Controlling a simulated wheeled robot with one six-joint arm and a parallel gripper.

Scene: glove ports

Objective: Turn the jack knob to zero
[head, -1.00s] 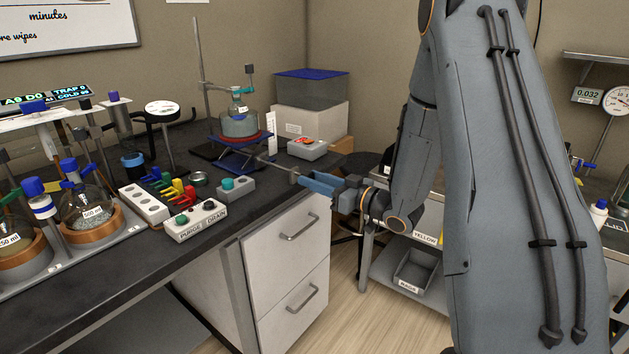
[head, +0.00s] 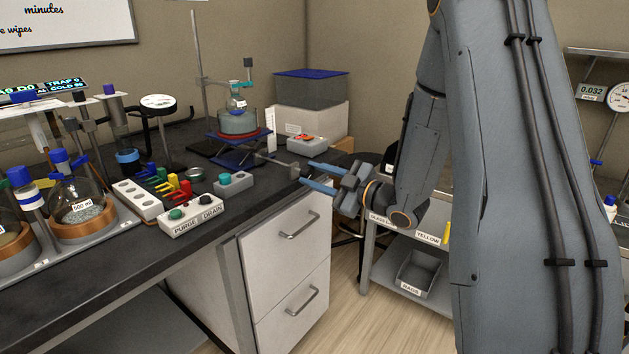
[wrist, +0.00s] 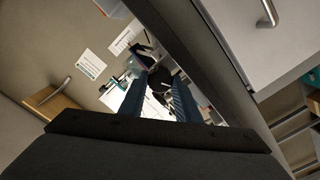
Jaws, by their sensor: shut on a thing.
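The lab jack (head: 236,157) is blue and stands on the bench with a red-rimmed bath on top. Its rod (head: 272,160) runs right to the grey jack knob (head: 294,170) near the bench edge. My gripper (head: 304,175) reaches in from the right, with blue fingers above and below the knob, and is shut on it. The fingers partly hide the knob. In the wrist view my gripper's fingers (wrist: 158,100) show dark and apart. The knob cannot be made out clearly there, and no zero mark is readable.
A clamped flask (head: 236,103) hangs over the bath (head: 240,122). A grey box with a red button (head: 306,143) stands behind the knob. Drawers (head: 295,240) are below; a shelf cart (head: 410,262) stands right.

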